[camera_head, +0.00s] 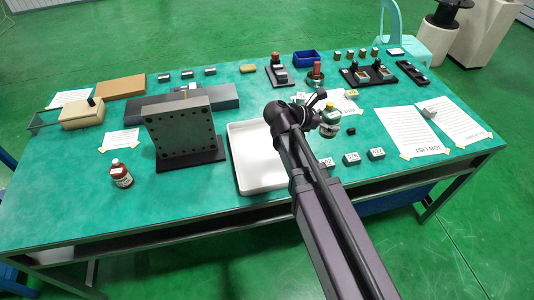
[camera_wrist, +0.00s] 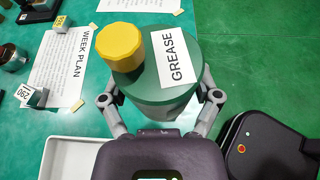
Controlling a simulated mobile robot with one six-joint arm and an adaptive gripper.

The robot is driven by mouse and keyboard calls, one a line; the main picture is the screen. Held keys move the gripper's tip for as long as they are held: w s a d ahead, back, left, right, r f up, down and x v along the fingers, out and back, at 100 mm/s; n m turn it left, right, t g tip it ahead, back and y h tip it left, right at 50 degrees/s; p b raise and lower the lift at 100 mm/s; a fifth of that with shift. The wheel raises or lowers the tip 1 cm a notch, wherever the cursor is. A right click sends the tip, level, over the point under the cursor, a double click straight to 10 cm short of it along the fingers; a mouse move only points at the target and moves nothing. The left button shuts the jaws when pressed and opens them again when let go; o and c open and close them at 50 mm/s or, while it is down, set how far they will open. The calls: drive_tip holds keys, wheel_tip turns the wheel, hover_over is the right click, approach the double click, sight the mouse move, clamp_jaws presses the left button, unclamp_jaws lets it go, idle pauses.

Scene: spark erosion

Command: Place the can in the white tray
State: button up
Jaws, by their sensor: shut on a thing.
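The can is green with a yellow cap (camera_wrist: 123,46) and a white GREASE label (camera_wrist: 174,57). In the wrist view the can (camera_wrist: 150,86) fills the middle, between the two fingers of my gripper (camera_wrist: 162,100), which is shut on it. In the head view the can (camera_head: 331,117) shows just right of my wrist, partly hidden by the arm. The white tray (camera_head: 238,165) lies empty to the left of the can, near the table's front; its right side is hidden by my arm. A corner of the tray (camera_wrist: 52,160) shows at the wrist view's lower left.
Several small labelled blocks (camera_head: 351,158) lie right of my arm. Paper sheets (camera_head: 411,132) cover the right side. A blue bin (camera_head: 306,58) stands at the back.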

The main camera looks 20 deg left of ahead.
drive_tip(key=w+a+f+n+t+y+b, duration=0.1)
drive_tip(key=w+a+f+n+b, duration=0.1)
drive_tip(key=a, duration=0.4)
drive_tip(key=w+a+f+n+t+y+b, duration=0.1)
drive_tip(key=w+a+f+t+y+b, duration=0.1)
drive_tip(key=a, duration=0.3)
drive_tip(key=n+t+y+b, duration=0.2)
drive_tip(key=n+y+b, duration=0.1)
drive_tip(key=n, duration=0.1)
hover_over(261, 139)
wheel_tip(261, 139, down, 3)
drive_tip(key=shift+r, duration=0.1)
wheel_tip(261, 139, down, 6)
drive_tip(key=b, duration=0.6)
drive_tip(key=shift+f, duration=0.2)
drive_tip(key=shift+f+b, duration=1.9)
drive_tip(key=shift+b, duration=0.05)
drive_tip(key=shift+f, duration=0.1)
